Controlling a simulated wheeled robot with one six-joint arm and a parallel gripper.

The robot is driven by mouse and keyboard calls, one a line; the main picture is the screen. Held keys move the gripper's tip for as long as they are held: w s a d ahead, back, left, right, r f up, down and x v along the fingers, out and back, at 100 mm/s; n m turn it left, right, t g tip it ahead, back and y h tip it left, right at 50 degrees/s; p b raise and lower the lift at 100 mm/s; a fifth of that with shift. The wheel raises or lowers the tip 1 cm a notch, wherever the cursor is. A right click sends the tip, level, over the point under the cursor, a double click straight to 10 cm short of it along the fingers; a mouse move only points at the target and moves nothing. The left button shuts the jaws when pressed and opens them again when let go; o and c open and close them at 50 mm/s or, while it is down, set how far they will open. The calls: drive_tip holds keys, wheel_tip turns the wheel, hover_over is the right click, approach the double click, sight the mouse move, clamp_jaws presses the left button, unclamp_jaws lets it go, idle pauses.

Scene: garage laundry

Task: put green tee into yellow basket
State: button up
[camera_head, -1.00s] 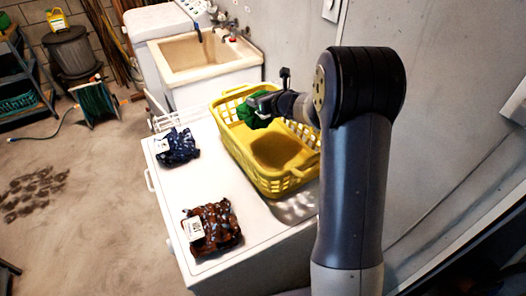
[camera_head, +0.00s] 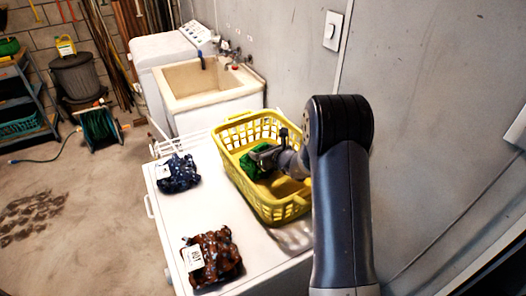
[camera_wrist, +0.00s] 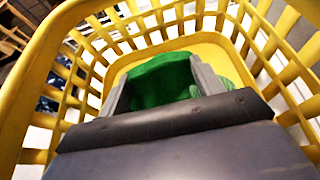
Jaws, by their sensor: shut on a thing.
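The yellow basket (camera_head: 268,207) stands on the white machine top, its open side up. My gripper (camera_head: 262,158) reaches down inside the basket's rim and is shut on the green tee (camera_head: 252,166). In the wrist view the green tee (camera_wrist: 165,82) is bunched between my two fingers (camera_wrist: 158,88), with the yellow basket wall (camera_wrist: 42,75) around it. The basket floor lies under and beyond the tee. I cannot tell whether the tee touches the floor.
A dark blue folded garment (camera_head: 178,176) and a brown patterned one (camera_head: 212,258) lie on the white machine top (camera_head: 195,218), left of the basket. A utility sink (camera_head: 210,85) stands behind. The grey wall (camera_head: 430,130) is close on the right.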

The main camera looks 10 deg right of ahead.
drive_tip(key=o, duration=1.4)
drive_tip(key=shift+f, duration=0.1)
drive_tip(key=shift+s+d+r, duration=0.15)
drive_tip(key=shift+s+r, duration=0.05)
drive_tip(key=shift+s, duration=0.05)
drive_tip(key=b+v, duration=0.2)
drive_tip(key=v, duration=0.9)
drive_tip(key=shift+s+r, duration=0.1)
drive_tip(key=shift+s, duration=0.1)
